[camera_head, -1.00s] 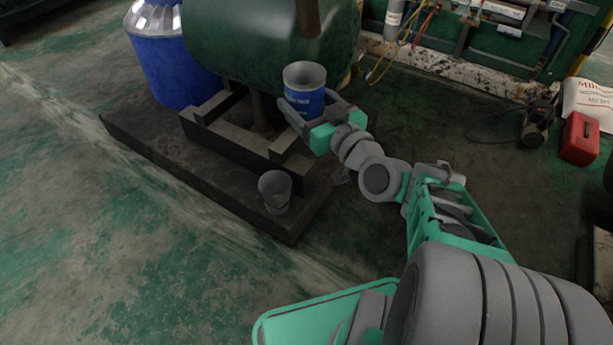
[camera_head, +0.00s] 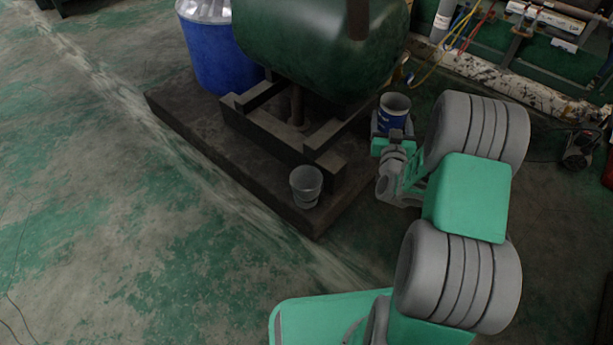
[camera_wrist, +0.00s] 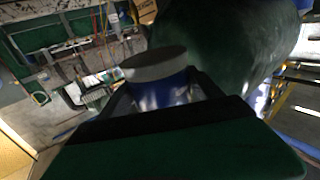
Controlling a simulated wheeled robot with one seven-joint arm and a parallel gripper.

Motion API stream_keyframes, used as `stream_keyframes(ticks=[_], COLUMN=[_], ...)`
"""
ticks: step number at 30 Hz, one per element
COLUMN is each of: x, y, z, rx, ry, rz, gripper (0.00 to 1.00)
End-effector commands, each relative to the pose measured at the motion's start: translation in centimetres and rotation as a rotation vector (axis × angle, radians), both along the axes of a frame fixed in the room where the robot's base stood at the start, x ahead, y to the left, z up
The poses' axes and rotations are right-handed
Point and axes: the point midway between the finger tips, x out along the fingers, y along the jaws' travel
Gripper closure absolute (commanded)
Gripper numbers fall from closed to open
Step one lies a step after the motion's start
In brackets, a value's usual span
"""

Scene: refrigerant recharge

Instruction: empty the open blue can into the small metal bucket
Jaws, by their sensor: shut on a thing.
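The open blue can (camera_head: 393,111) is held upright in my gripper (camera_head: 391,131), to the right of the green tank. Its grey open top faces up in the head view; I cannot make out its contents. In the wrist view the can (camera_wrist: 160,80) stands between the two fingers of my gripper (camera_wrist: 165,100), which are shut on its sides. The small metal bucket (camera_head: 306,185) stands upright near the front corner of the dark plinth, to the left of and nearer than the can. The bucket is not visible in the wrist view.
A large green tank (camera_head: 310,45) on a dark frame (camera_head: 265,130) stands on the dark plinth (camera_head: 185,125), close to the can. A big blue drum (camera_head: 215,60) is behind left. Hoses and pipes (camera_head: 465,30) line the back right. Floor at the left is clear.

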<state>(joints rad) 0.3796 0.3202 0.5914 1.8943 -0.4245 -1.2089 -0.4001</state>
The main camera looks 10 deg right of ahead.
Motion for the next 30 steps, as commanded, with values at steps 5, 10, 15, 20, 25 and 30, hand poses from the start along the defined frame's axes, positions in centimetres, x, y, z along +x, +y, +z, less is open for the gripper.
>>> stream_keyframes(ticks=[5, 10, 15, 20, 25, 30], x=[1.2, 1.5, 1.7, 2.0, 2.1, 2.1], y=[-0.2, -0.3, -0.3, 0.2, 1.3, 1.8], z=[-3.1, -4.4, -5.9, -8.1, -10.7, -11.6], rx=[-0.002, -0.003, 0.0, 0.001, 0.002, 0.003], ry=[-0.001, 0.0, -0.001, 0.003, 0.003, 0.0], rz=[-0.028, -0.036, -0.043, -0.037, -0.011, 0.002], gripper=[0.82, 0.82, 0.82, 0.82, 0.82, 0.82])
